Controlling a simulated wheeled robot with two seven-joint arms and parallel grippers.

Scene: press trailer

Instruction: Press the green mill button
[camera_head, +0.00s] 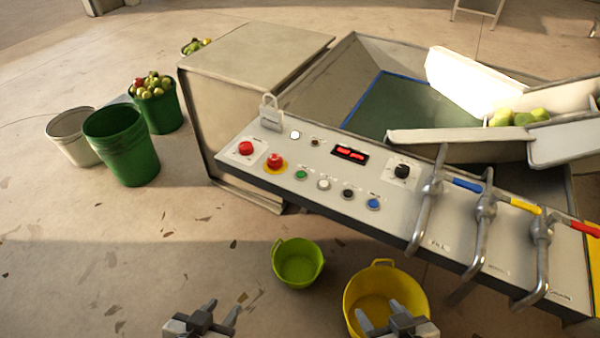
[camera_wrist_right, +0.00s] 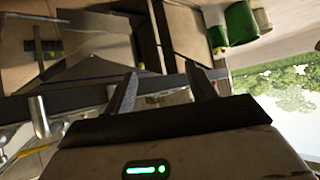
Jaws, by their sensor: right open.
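The green button (camera_head: 301,175) is a small round button in the lower row of the grey control panel (camera_head: 330,205). It sits between the red mushroom button on a yellow ring (camera_head: 275,162) and a white button (camera_head: 323,184). My left gripper (camera_head: 222,310) is at the bottom of the head view, below and apart from the panel, with its fingers spread and nothing between them. My right gripper (camera_head: 378,310) is in front of the yellow tub, also apart from the panel. Its fingers (camera_wrist_right: 162,90) are open and empty in the right wrist view.
The panel also carries a red button (camera_head: 246,148), a black button (camera_head: 348,194), a blue button (camera_head: 373,204), a black knob (camera_head: 402,171) and a padlock (camera_head: 271,115). Pipe valves (camera_head: 484,215) stand at its right. A green tub (camera_head: 298,262) and yellow tub (camera_head: 412,284) lie below.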

